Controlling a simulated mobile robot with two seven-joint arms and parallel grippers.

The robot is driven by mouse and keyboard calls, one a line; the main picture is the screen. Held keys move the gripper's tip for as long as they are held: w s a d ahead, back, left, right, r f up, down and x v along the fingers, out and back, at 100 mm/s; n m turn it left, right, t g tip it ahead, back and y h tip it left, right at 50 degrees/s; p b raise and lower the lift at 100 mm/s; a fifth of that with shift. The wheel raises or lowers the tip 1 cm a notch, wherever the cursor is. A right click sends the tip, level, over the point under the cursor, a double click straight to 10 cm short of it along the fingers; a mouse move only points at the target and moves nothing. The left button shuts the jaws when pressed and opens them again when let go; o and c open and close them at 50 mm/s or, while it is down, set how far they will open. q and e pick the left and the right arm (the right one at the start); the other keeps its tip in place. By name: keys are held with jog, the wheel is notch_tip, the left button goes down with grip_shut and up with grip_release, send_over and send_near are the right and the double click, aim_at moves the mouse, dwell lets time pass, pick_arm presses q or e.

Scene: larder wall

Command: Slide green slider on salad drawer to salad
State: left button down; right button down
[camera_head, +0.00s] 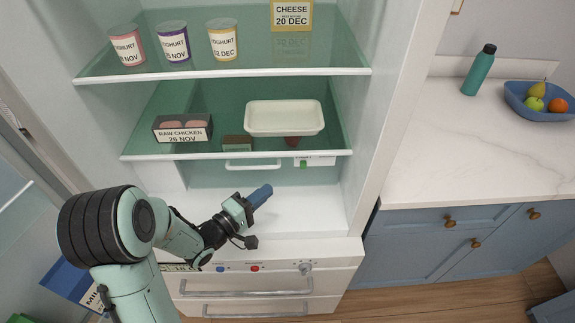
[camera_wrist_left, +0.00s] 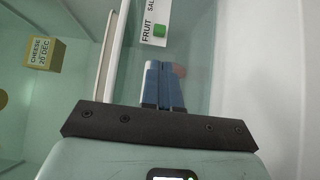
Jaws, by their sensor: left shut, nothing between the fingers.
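The green slider (camera_head: 303,164) sits at the left part of a white label strip (camera_head: 322,160) on the drawer front under the lower glass shelf. In the left wrist view the green slider (camera_wrist_left: 159,31) is beside the word FRUIT, and the start of SALAD shows at the top edge, partly cut off. The salad drawer (camera_head: 252,165) shows a white handle and is closed. My left gripper (camera_head: 262,195) has blue fingers, is shut and empty, and is below and left of the slider, apart from it. Its fingertips (camera_wrist_left: 164,80) point toward the label. My right gripper is not in view.
A white tray (camera_head: 284,118), a raw chicken pack (camera_head: 182,128) and a small brown box (camera_head: 238,143) are on the lower shelf. Yoghurts (camera_head: 173,42) and cheese (camera_head: 291,14) stand above. The fridge floor (camera_head: 310,210) is clear. The fridge's right wall is close by.

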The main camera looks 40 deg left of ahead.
aim_at(300, 164)
pick_arm(q)
jog(key=shift+d, duration=0.1)
jog(key=w, duration=1)
jog(key=shift+d, duration=0.4)
jog(key=w+d+b, duration=0.1)
jog(key=w+d, duration=0.3)
jog(key=d, duration=0.1)
jog(key=shift+w+d+b, duration=0.25)
jog(key=shift+b, duration=0.1)
